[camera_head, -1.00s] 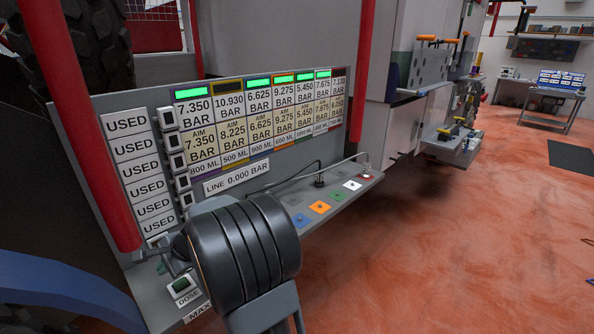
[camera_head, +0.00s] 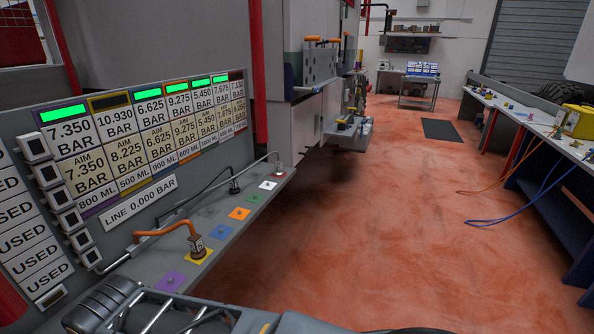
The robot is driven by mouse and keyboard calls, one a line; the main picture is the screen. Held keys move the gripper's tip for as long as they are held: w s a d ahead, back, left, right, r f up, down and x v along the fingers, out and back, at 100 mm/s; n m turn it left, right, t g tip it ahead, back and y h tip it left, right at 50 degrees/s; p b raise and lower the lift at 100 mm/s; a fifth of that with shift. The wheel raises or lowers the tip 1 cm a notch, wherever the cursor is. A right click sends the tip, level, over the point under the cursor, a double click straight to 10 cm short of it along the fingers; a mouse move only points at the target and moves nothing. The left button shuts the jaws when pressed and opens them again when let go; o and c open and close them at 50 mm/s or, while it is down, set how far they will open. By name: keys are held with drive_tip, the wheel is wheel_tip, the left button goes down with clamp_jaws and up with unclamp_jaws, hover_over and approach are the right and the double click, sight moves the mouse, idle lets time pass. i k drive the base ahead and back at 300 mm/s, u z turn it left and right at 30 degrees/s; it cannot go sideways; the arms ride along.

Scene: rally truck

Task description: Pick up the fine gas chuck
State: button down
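Several chucks on hoses stand on a grey shelf (camera_head: 215,225) below the pressure panel. A brass-coloured chuck (camera_head: 198,247) on an orange hose stands upright on the yellow square. A dark chuck (camera_head: 234,187) on a black hose stands farther back, and a grey line (camera_head: 245,165) ends near the shelf's far end. I cannot tell from labels which one is the fine gas chuck. Dark parts of my arm fill the bottom edge, below and in front of the shelf. I cannot make out my gripper's fingers, and nothing is seen held.
The panel (camera_head: 130,145) with bar readings rises behind the shelf. Coloured squares, including purple (camera_head: 170,281), orange (camera_head: 239,213) and white (camera_head: 267,185), mark the shelf. A long workbench (camera_head: 530,120) with hoses stands at right. Red floor between is open.

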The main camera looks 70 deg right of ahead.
sight(277, 165)
drive_tip(key=z, duration=2.2)
